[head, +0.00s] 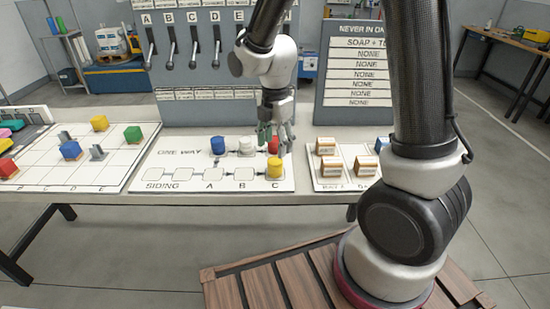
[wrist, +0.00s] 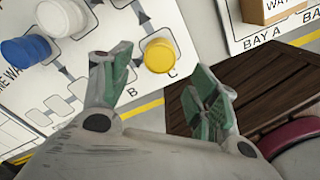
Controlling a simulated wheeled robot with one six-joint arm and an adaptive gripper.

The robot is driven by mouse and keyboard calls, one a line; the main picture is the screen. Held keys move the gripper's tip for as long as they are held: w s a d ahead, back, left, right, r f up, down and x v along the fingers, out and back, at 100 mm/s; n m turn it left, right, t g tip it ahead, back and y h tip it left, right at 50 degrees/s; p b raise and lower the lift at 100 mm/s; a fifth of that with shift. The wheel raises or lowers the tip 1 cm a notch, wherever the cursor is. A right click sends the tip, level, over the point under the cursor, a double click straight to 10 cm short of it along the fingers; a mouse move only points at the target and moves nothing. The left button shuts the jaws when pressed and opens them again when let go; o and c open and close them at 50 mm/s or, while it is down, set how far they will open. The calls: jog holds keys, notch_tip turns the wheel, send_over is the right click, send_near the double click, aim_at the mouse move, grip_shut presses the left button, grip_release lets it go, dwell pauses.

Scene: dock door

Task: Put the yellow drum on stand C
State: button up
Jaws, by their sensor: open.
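The yellow drum (head: 274,167) stands upright on stand C at the right end of the lower row of the white board (head: 160,186). In the wrist view the yellow drum (wrist: 159,55) appears between the fingertips, beside the letter C. It covers the pad of stand C. My gripper (head: 275,137) is above the right part of the board, open and empty. Its green fingers also show in the wrist view (wrist: 160,82), apart from the drum. The pads of stands A (head: 214,174) and B (head: 243,174) are bare.
A blue drum (head: 217,145), a white drum (head: 246,145) and a red drum (head: 272,144) stand in the back row; my fingers partly cover the red one. Boxes (head: 325,146) sit on the bay board at right. Levers (head: 194,50) stand behind.

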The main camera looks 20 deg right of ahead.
aim_at(275, 160)
jog(key=s+d+r+m+t, duration=0.1)
jog(key=s+d+r+m, duration=0.3)
jog(key=r, duration=0.3)
jog(key=s+d+r+m+t, duration=0.1)
jog(key=s+d+r+m, duration=0.1)
jog(key=d+r+m, duration=0.35)
jog(key=s+d+r+m+t, duration=0.1)
jog(key=s+d+r+m, duration=0.1)
jog(key=s+m, duration=0.4)
jog(key=s+d+r+m+t, duration=0.1)
jog(key=s+d+r+m, duration=0.2)
jog(key=s+m, duration=0.4)
jog(key=shift+d+r+m, duration=0.2)
jog(key=shift+r+m, duration=0.25)
jog(key=shift+r, duration=0.35)
